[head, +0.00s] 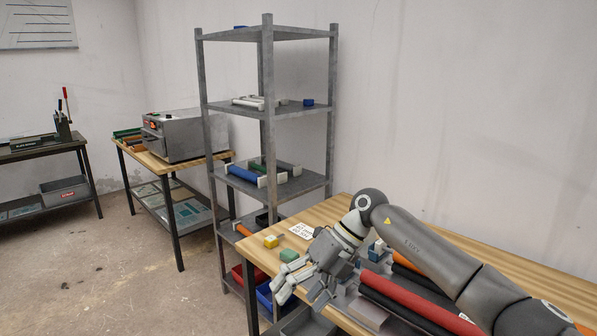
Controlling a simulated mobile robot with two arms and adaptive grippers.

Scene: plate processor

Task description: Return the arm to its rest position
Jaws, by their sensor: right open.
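My right arm comes in from the lower right over the wooden table (330,211). My right gripper (299,297) hangs near the table's left front edge, pointing down and left. Its fingers are spread apart and nothing shows between them. My left gripper is not in the head view.
A grey metal shelf (271,100) with rollers stands behind the table. A grey machine (185,135) sits on another table. The floor at left is clear.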

